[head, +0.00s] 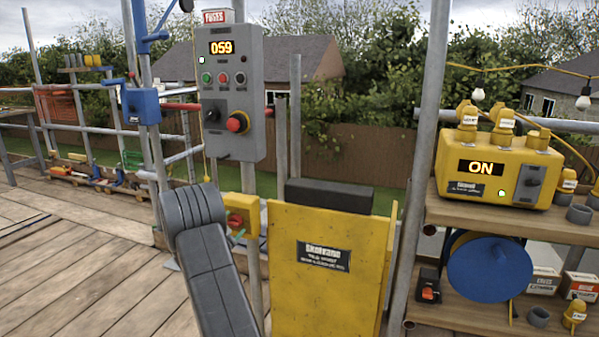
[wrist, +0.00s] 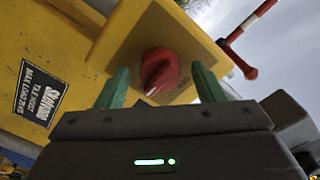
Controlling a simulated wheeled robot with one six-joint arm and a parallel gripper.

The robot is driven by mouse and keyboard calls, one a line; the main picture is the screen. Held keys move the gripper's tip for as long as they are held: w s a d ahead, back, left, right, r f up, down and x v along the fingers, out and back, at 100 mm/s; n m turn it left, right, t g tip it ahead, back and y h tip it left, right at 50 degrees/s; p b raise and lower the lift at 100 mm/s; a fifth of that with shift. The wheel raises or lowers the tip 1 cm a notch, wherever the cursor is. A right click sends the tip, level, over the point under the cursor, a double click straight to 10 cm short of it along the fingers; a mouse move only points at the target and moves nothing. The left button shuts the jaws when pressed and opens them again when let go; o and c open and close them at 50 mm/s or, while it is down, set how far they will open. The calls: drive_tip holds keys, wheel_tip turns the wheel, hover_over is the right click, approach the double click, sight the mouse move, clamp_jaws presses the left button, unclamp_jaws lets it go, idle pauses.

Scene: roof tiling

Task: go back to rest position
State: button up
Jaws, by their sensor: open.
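My gripper (wrist: 160,75) is open. Its two green fingers stand apart on either side of a red rotary knob (wrist: 160,70) in the wrist view, and I cannot tell whether they touch it. The knob sits on a yellow switch box (wrist: 188,30). In the head view the same yellow switch box (head: 241,207) is on a post just left of the yellow hoist panel (head: 325,290). There, my dark arm reaches up in front of it, and only a bit of green finger (head: 238,238) shows beside the box.
A grey control box (head: 234,140) reading 059 hangs on the post above. At right, a wooden shelf (head: 500,222) holds a yellow power box (head: 490,160) reading ON; a blue reel (head: 490,267) is below. The plank deck (head: 90,270) at left is clear.

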drive_tip(key=n+p, duration=0.5)
drive_tip(key=n, duration=0.1)
drive_tip(key=shift+r+p, duration=0.2)
drive_tip(key=shift+p, duration=0.2)
drive_tip(key=shift+n+p, duration=0.9)
drive_tip(key=shift+n, duration=0.2)
drive_tip(key=shift+f+n, duration=0.2)
drive_tip(key=shift+n, duration=0.2)
